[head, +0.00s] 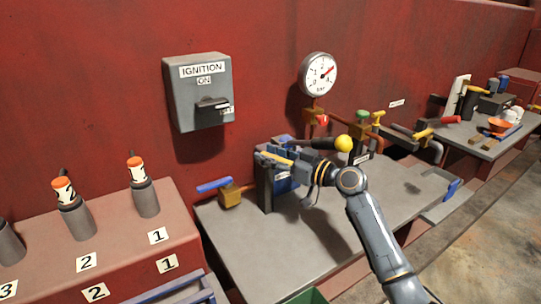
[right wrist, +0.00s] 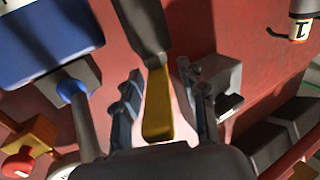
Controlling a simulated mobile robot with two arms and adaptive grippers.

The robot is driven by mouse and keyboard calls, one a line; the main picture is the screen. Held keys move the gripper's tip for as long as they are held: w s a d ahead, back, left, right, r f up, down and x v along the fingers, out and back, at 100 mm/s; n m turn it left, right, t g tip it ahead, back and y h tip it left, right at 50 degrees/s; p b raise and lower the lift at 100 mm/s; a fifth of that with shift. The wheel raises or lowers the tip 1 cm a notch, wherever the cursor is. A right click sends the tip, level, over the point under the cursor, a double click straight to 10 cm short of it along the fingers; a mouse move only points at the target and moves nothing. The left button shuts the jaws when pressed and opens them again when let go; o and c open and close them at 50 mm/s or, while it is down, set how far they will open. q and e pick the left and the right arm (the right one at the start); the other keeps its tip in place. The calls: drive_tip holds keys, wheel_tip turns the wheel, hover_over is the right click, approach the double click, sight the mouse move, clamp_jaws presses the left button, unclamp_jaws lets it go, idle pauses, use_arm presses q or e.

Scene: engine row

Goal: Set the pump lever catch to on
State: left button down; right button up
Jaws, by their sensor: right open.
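The blue pump (head: 284,187) stands on the grey bench, partly hidden by my right gripper. A dark lever with a yellow ball knob (head: 343,144) sticks out to the right above my right wrist. My right gripper (head: 272,160) is open at the top of the pump. In the right wrist view a dark bar with a yellow end (right wrist: 158,105) lies between the two open fingers (right wrist: 165,105), with gaps visible on both sides. This seems to be the catch; its on or off position cannot be read. My left gripper is not in view.
A grey ignition box (head: 200,95) and a pressure gauge (head: 318,74) are on the red wall. A blue-handled brass valve (head: 228,193) sits left of the pump. Orange-topped plugs (head: 143,190) stand further left. The bench front (head: 290,255) is clear.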

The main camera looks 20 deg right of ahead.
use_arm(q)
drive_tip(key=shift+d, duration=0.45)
use_arm(e)
drive_tip(key=v, duration=1.2)
drive_tip(key=shift+c, duration=0.4)
